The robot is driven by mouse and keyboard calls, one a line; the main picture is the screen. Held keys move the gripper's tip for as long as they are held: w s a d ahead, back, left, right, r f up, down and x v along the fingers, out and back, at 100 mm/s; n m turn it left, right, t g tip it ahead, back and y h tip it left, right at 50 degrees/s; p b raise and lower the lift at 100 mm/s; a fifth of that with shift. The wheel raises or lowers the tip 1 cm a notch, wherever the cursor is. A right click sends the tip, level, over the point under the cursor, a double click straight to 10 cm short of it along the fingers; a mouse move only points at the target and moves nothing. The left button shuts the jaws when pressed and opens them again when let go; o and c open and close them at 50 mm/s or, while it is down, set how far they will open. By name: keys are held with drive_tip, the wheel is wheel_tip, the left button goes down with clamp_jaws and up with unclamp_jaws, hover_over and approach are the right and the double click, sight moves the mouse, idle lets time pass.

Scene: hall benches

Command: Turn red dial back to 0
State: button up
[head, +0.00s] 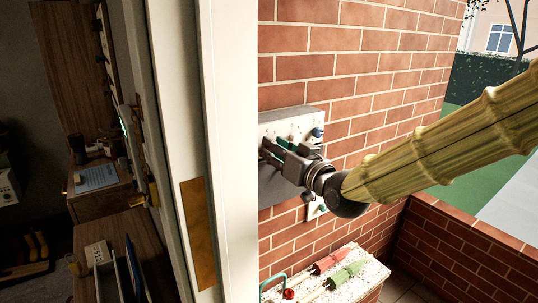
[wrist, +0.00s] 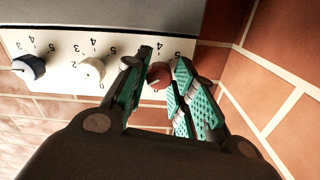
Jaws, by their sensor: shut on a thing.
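The red dial (wrist: 158,75) sits on the white face of a control panel (wrist: 65,45) in the wrist view, between my two fingers. My gripper (wrist: 160,85) is shut on it, with a teal-padded finger on each side. I cannot tell clearly which number the dial points to. In the head view my gripper (head: 278,153) reaches the panel (head: 295,122) on the brick wall and hides the red dial.
A dark blue dial (wrist: 30,67) and a cream dial (wrist: 92,68) stand left of the red one. Below the panel is a bench (head: 347,290) with red (head: 330,262) and green (head: 347,273) tools. A pale door frame (head: 225,150) stands left.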

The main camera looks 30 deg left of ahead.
drive_tip(key=shift+r+n+b, duration=0.2)
drive_tip(key=shift+n+b, duration=3.65)
drive_tip(key=shift+n, duration=1.85)
drive_tip(key=o, duration=1)
drive_tip(key=shift+a, duration=0.15)
drive_tip(key=shift+w, duration=0.1)
drive_tip(key=shift+d, duration=0.2)
